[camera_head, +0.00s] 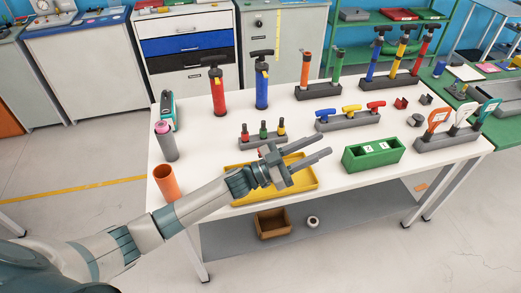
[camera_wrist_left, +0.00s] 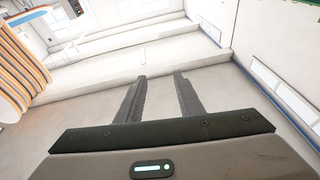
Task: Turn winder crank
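I cannot make out a winder crank in either view. In the left wrist view an orange-tan ribbed, coiled thing (camera_wrist_left: 22,70) shows at the left edge; I cannot tell whether it belongs to a winder. My left gripper (camera_head: 324,146) is open and empty, over the front of the white table near a yellow tray (camera_head: 240,196). In the left wrist view its two fingers (camera_wrist_left: 160,78) stand apart with nothing between them, facing pale walls and floor. My right gripper is not in view.
The table (camera_head: 196,168) holds a red pump (camera_head: 217,90), a blue pump (camera_head: 262,86), a green box (camera_head: 372,155), a rack of coloured handles (camera_head: 348,121) and an orange cylinder (camera_head: 167,183). A brown box (camera_head: 272,223) is on the lower shelf. Floor at left is clear.

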